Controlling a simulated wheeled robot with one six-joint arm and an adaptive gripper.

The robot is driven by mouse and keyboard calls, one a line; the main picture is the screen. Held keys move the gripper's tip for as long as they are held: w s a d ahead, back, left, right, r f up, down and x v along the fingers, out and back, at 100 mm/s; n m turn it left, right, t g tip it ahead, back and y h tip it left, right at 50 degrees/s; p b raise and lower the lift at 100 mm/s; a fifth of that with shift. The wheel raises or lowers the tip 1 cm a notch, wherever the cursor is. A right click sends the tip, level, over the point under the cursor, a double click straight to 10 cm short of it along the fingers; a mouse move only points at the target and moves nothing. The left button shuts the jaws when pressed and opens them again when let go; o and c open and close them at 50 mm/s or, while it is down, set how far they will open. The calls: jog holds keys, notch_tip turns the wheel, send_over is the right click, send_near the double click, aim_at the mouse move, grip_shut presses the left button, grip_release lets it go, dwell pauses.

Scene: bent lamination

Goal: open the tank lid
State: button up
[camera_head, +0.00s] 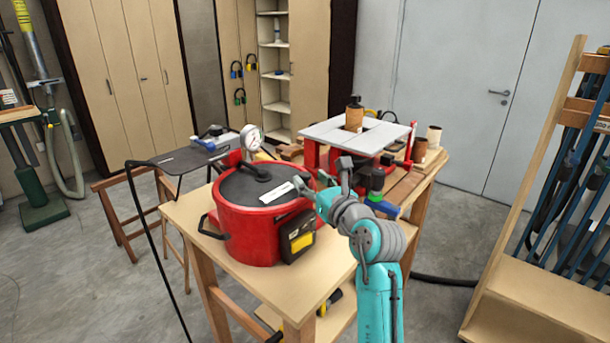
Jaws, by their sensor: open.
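The tank (240,232) is a red round pot on the wooden table at the centre. Its dark grey lid (238,188) lies flat on top, with a black handle (255,172) and a white label (276,194). The lid looks closed. My gripper (303,187) is at the right edge of the tank, close to the lid's rim and beside the label. It is open. It is small in the view, and I cannot tell whether it touches the rim. My teal and grey arm comes in from the lower right.
A pressure gauge (251,137) stands behind the tank. A black box with a yellow panel (301,242) is on its front. The front left of the wooden table (285,285) is clear.

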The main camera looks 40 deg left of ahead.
aim_at(308, 177)
jog(key=shift+x, duration=1.9)
jog(key=shift+c, duration=0.3)
grip_shut()
